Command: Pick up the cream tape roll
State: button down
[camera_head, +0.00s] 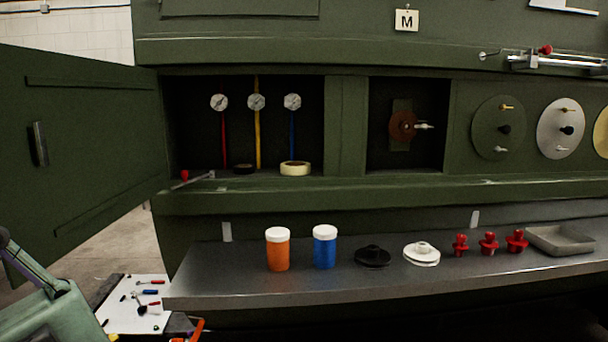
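The cream tape roll (295,169) lies flat on the floor of the open left recess in the green panel. It sits below the gauge with the blue line, near the recess's right side. A smaller dark roll (243,169) lies to its left, apart from it. My gripper is not in view, and nothing is seen touching the cream roll.
An open green door (80,150) stands left of the recess. A lever with a red knob (185,175) lies at the recess's left front. The grey shelf (210,285) below holds an orange jar (278,250), a blue jar (324,250), discs, red knobs and a tray (560,240).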

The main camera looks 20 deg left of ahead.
aim_at(295, 168)
jog(key=u, duration=0.5)
jog(key=i+l+u, duration=0.25)
jog(key=l+u, duration=0.3)
jog(key=i+l+u, duration=0.25)
jog(key=l, duration=0.7)
jog(key=i+l+u, duration=0.1)
jog(key=l, duration=0.4)
